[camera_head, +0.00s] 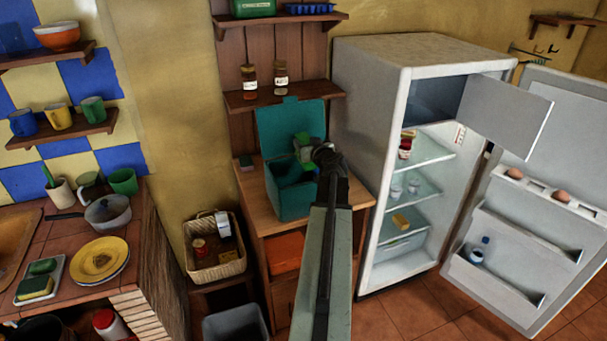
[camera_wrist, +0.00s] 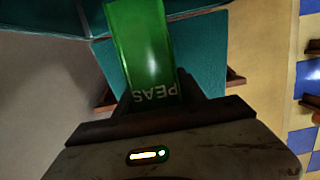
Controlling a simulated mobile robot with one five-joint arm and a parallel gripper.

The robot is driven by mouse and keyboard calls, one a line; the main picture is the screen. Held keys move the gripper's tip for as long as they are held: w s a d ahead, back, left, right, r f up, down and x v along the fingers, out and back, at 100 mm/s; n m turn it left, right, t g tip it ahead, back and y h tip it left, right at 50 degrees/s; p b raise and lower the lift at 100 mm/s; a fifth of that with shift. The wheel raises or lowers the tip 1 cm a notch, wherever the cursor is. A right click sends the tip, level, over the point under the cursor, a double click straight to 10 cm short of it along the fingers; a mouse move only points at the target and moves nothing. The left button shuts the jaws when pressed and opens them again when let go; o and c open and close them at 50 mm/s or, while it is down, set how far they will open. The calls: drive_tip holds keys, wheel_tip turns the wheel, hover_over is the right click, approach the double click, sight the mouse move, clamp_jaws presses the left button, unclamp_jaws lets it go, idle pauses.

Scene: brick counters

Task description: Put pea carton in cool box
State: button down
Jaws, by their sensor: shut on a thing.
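The pea carton is a green box (camera_wrist: 147,50) with "PEAS" lettering, held in my gripper (camera_wrist: 150,105) in the wrist view. In the head view the green carton (camera_head: 303,143) shows at the end of my arm, in front of the raised lid and over the cool box opening. The cool box (camera_head: 292,200) is teal, with its lid (camera_head: 278,122) open and upright at the back. It stands on a wooden cabinet. My gripper (camera_head: 318,153) is shut on the carton. Part of the box's inside is hidden by my gripper and arm.
An open fridge (camera_head: 372,110) stands to the right, its doors swung out. A wall shelf (camera_head: 285,97) with two jars is above the cool box. A wicker basket (camera_head: 215,265) stands at the lower left, near a counter with a pan and a yellow plate (camera_head: 99,259).

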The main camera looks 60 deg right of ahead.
drive_tip(key=shift+r, duration=0.1)
drive_tip(key=c, duration=0.6)
unclamp_jaws()
drive_tip(key=p+v, duration=0.1)
drive_tip(key=v, duration=0.7)
drive_tip(key=shift+p, duration=0.3)
drive_tip(key=shift+w, duration=0.1)
